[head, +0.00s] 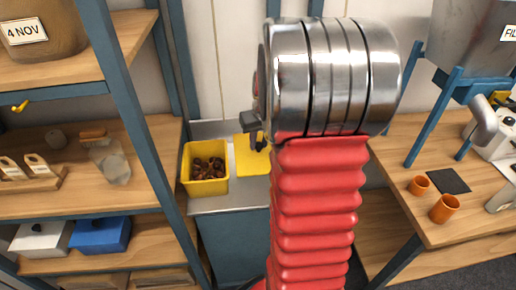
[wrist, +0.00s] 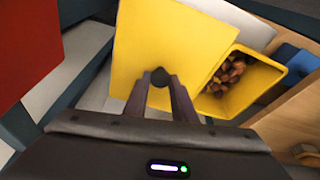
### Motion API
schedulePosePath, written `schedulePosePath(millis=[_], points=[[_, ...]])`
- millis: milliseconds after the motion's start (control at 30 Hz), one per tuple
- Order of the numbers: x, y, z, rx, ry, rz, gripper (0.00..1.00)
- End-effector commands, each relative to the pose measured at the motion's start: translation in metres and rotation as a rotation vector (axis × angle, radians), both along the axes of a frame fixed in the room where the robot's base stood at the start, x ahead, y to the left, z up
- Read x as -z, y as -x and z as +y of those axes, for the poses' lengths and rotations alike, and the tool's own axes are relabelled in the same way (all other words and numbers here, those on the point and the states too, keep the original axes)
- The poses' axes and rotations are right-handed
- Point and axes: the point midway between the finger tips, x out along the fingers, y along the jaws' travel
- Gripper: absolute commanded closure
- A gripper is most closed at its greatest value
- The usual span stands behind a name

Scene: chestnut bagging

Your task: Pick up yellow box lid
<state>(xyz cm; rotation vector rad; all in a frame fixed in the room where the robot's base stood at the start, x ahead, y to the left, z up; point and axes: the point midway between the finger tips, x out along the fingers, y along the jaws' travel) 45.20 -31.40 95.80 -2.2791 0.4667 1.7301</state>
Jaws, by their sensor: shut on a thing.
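The yellow box lid (wrist: 160,45) is a flat yellow square with a dark round knob (wrist: 159,77) in its middle. My gripper (wrist: 160,88) is shut on the knob, with one finger on each side of it. In the head view the lid (head: 250,158) shows beside the yellow box, partly hidden behind my arm, with my gripper (head: 258,142) at it. The yellow box (head: 187,178) stands open on a grey counter and holds brown chestnuts (head: 208,168). I cannot tell whether the lid touches the counter.
A blue-framed shelf (head: 135,110) stands close on the left, with a blue box (head: 100,235) and a white box (head: 42,239) low down. On the right a wooden table (head: 420,215) carries orange cups (head: 445,208). The grey counter (head: 225,203) has little free room.

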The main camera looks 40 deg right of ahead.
Motion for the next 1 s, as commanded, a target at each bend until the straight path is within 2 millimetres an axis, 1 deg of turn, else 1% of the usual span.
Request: schedulePosePath(millis=[367,700,1000], points=[[0.001,0.033,0.036,-0.001,0.0,0.0,1.0],[0.001,0.076,0.082,-0.002,0.0,0.001,1.0],[0.001,0.11,0.118,-0.001,-0.001,0.0,1.0]])
